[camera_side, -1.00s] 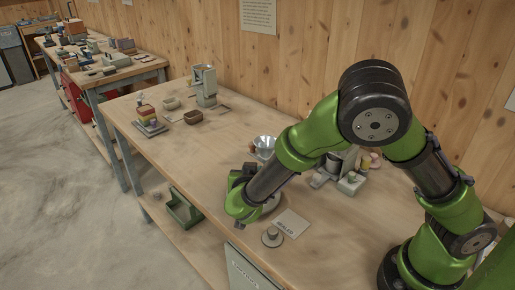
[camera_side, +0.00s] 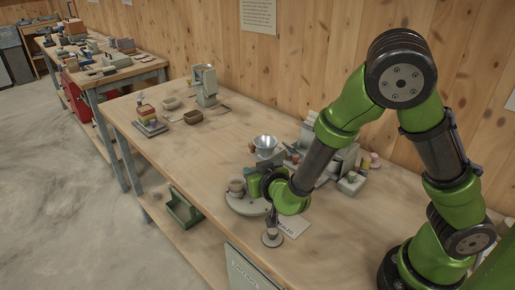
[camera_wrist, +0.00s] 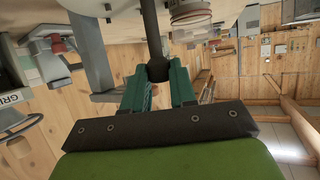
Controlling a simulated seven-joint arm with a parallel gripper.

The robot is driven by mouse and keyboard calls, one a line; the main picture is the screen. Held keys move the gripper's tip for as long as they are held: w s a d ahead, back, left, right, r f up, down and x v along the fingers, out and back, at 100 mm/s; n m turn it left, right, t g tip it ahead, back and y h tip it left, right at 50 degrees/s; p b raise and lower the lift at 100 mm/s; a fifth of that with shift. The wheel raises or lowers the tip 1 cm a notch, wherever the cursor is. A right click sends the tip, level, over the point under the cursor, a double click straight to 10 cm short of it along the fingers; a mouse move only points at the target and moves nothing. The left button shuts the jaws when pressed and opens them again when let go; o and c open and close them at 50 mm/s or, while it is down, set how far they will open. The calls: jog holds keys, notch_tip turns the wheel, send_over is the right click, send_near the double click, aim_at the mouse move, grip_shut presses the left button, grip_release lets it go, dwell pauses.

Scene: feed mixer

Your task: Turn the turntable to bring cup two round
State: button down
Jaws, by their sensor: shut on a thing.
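The turntable (camera_side: 240,206) is a pale round disc on the bench in the side view, partly behind my wrist. A small cup (camera_side: 237,186) stands upright on its left part; I cannot read a number on it. My gripper (camera_wrist: 158,84) has its teal fingers shut on a dark round knob (camera_wrist: 159,71) at the end of a dark rod in the wrist view. In the side view my gripper (camera_side: 271,211) is at the turntable's right front edge, its fingers hard to make out. A pale cup-like thing with a red band (camera_wrist: 190,12) shows beside the rod in the wrist view.
A metal funnel (camera_side: 264,142) stands behind the turntable. A small cup on a round base (camera_side: 272,236) and a lettered card (camera_side: 292,224) lie close in front of my gripper. Grey equipment (camera_side: 316,133) is at the wall. The bench's left part has clear room.

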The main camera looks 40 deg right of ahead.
jog(key=shift+n+t+y, duration=0.3)
jog(key=shift+n+y, duration=0.3)
dwell(0.3)
jog(key=c, duration=1)
grip_release()
jog(key=shift+o, duration=0.5)
jog(key=shift+d, duration=0.15)
jog(key=shift+m+h, duration=0.4)
